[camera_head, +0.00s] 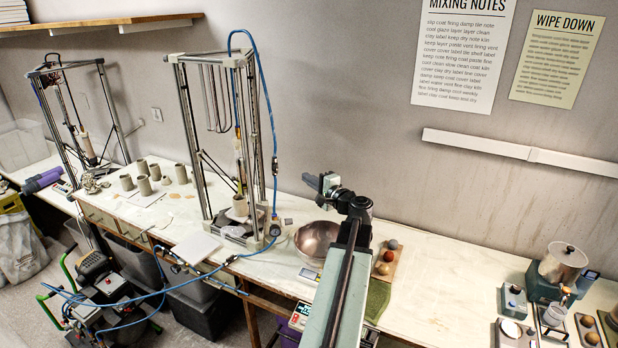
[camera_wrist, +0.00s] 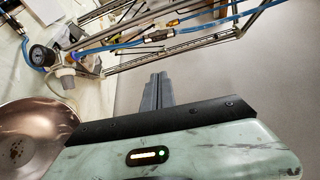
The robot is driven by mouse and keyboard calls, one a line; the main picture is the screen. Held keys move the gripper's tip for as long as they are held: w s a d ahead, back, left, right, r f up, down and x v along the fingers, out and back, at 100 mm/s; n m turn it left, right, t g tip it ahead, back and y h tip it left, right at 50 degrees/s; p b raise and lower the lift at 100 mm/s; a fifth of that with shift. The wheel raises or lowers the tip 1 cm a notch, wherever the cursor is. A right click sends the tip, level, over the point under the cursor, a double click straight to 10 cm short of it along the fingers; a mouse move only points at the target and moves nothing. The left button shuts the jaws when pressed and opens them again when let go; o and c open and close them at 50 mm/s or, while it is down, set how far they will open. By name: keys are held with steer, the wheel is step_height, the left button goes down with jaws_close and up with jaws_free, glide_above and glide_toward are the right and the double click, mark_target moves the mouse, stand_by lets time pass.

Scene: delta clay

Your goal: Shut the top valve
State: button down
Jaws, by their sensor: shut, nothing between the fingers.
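In the head view a blue hose (camera_head: 262,95) arches over the front delta printer and runs down its right post. A small dark inline fitting, which looks like the top valve (camera_head: 275,165), sits on that hose; its handle is too small to read there. In the wrist view a dark fitting with a yellowish part (camera_wrist: 158,36) sits on the blue hose, apparently the same valve. My gripper (camera_head: 311,180) is to the right of the post, apart from the valve. In the wrist view my gripper's fingers (camera_wrist: 158,76) are together and empty, below the fitting.
A pressure gauge (camera_wrist: 41,56) is by the post's foot. A copper bowl (camera_head: 317,240) stands on the table beneath my gripper, and it shows in the wrist view (camera_wrist: 30,135). A board with coloured balls (camera_head: 387,260) lies right of my arm. The wall is behind.

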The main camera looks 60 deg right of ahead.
mark_target(277, 168)
steer(key=w, duration=0.8)
steer(key=shift+w, duration=0.3)
